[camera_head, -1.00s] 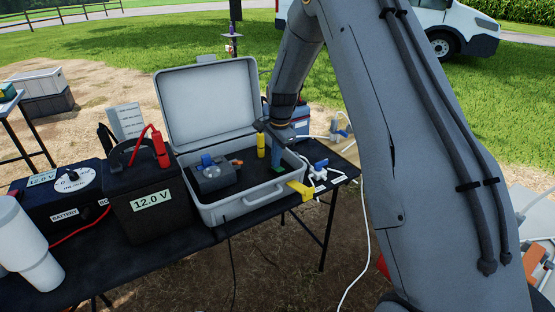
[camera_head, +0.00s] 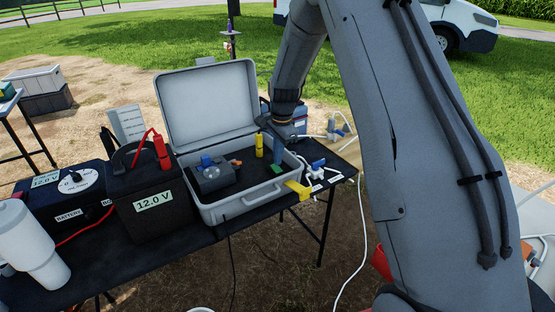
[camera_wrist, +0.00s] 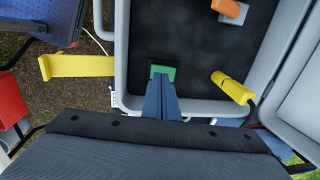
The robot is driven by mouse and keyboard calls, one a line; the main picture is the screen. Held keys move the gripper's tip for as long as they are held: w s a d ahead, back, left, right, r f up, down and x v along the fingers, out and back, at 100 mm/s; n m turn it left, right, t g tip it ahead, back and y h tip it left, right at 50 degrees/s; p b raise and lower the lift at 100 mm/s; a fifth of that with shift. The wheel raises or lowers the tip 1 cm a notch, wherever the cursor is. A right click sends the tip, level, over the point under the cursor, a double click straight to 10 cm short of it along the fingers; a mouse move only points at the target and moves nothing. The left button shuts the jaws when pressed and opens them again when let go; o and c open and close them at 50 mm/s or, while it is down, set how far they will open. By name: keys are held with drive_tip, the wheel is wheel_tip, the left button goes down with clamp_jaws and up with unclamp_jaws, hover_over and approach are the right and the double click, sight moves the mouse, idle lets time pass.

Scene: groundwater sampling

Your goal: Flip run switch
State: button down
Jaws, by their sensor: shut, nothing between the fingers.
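An open grey case (camera_head: 250,203) stands on the black table, its lid raised at the back. A small green block (camera_wrist: 162,72), possibly the run switch, sits on the dark panel inside, near the front wall; it also shows in the head view (camera_head: 277,169). My gripper (camera_wrist: 160,86) is shut and empty. Its blue-grey fingertips are at the near edge of the green block in the wrist view and partly cover it; I cannot tell whether they touch. In the head view my gripper (camera_head: 279,157) reaches down into the right side of the case.
A yellow tab (camera_head: 297,189) sticks out from the case's front right. White tubing lies right.

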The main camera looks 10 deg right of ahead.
sight(277, 167)
wheel_tip(277, 167, up, 11)
drive_tip(key=s+b, duration=0.1)
drive_tip(key=b, duration=0.1)
drive_tip(key=shift+s+d, duration=0.15)
drive_tip(key=shift+d, duration=0.05)
drive_tip(key=shift+w+d+r+t, duration=0.1)
drive_tip(key=shift+w+d+t, duration=0.05)
drive_tip(key=shift+w+t, duration=0.15)
idle(0.3)
drive_tip(key=f+p, duration=0.1)
drive_tip(key=f, duration=0.3)
drive_tip(key=w+f+p, duration=0.1)
drive_tip(key=f, duration=0.4)
drive_tip(key=w+f+p, duration=0.1)
drive_tip(key=f, duration=0.3)
drive_tip(key=shift+w+a+f, duration=0.25)
drive_tip(key=shift+a+f, duration=0.1)
drive_tip(key=shift+a, duration=0.05)
drive_tip(key=shift+d, duration=0.1)
